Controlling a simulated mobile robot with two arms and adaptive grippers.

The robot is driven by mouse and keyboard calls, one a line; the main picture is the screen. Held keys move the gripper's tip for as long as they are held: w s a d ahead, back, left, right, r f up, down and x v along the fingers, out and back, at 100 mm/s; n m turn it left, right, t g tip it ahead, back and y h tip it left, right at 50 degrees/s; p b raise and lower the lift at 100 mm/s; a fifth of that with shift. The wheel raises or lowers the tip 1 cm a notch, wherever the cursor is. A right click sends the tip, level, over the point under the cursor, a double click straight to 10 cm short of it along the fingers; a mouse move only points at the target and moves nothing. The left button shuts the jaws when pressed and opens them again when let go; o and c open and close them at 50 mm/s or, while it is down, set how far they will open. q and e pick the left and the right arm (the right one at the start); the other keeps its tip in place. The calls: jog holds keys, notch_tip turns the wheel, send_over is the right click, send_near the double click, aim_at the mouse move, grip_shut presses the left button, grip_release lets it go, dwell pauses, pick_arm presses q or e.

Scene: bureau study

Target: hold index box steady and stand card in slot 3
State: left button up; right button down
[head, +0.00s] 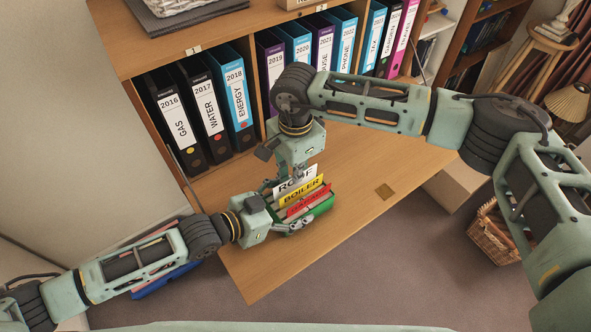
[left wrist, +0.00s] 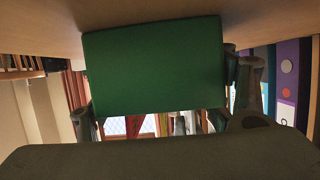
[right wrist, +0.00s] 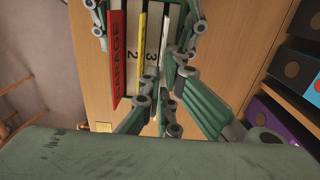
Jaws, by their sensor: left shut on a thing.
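The green index box (head: 322,210) sits on the desk with three labelled cards standing up in it. They are a red card (head: 306,200), a yellow BOILER card (head: 301,191) and a white ROOF card (head: 309,174). My left gripper (head: 291,226) is shut on the box; its fingers flank the green wall (left wrist: 152,66) in the left wrist view. My right gripper (right wrist: 164,84) is at the ROOF card, above the box. The red GARAGE card (right wrist: 117,55) and yellow card (right wrist: 141,45) stand beside slot numbers 2 and 3. The fingertips' grip on the ROOF card is unclear.
Labelled binders (head: 207,108) stand in the shelf behind the box. The wooden desk (head: 255,275) is clear in front and to the right, apart from a small brass-coloured plate (head: 384,191). A wicker basket (head: 492,233) is on the floor at right.

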jog(key=shift+f, duration=0.4)
dwell(0.3)
jog(key=c, duration=2)
grip_release()
jog(key=shift+c, duration=0.2)
jog(key=o, duration=0.5)
jog(key=shift+r, duration=4.05)
